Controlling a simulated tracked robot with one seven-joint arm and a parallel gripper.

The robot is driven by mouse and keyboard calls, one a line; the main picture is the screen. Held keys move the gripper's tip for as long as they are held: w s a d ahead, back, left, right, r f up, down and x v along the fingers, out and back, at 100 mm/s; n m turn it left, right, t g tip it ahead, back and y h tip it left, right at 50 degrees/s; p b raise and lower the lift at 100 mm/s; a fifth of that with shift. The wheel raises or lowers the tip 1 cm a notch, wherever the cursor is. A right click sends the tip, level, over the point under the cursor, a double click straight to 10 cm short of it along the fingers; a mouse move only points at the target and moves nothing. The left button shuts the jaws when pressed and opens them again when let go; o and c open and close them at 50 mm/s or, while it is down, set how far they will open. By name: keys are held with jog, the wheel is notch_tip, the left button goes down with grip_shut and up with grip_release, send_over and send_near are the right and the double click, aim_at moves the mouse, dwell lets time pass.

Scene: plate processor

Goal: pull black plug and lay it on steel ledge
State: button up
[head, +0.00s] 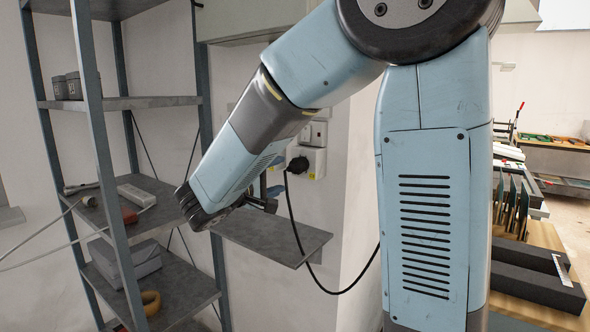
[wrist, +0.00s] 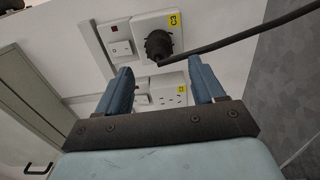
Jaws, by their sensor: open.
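The black plug (head: 297,165) sits in a white wall socket (head: 316,160), and its black cable hangs down past the ledge. In the wrist view the plug (wrist: 158,45) is in the socket marked C3, with the cable running off to the right. My gripper (head: 264,202) is open and empty, close to the wall and just above the steel ledge (head: 285,240). In the wrist view my gripper (wrist: 162,84) has its two blue fingers spread, with the plug beyond the tips and between their lines. The fingers do not touch the plug. The ledge's top looks clear where visible.
Another white socket (wrist: 174,95) shows between the fingers in the wrist view, partly hidden by my gripper. A metal shelf rack (head: 150,103) with boxes and tools stands at left. A bench with a wooden rack (head: 540,240) is at right.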

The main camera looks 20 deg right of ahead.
aim_at(290, 169)
jog(key=shift+w, duration=0.1)
dwell(0.3)
jog(key=shift+x, duration=4.45)
jog(key=shift+r, duration=0.1)
grip_shut()
jog(key=shift+a, duration=0.1)
jog(key=shift+v, duration=2.95)
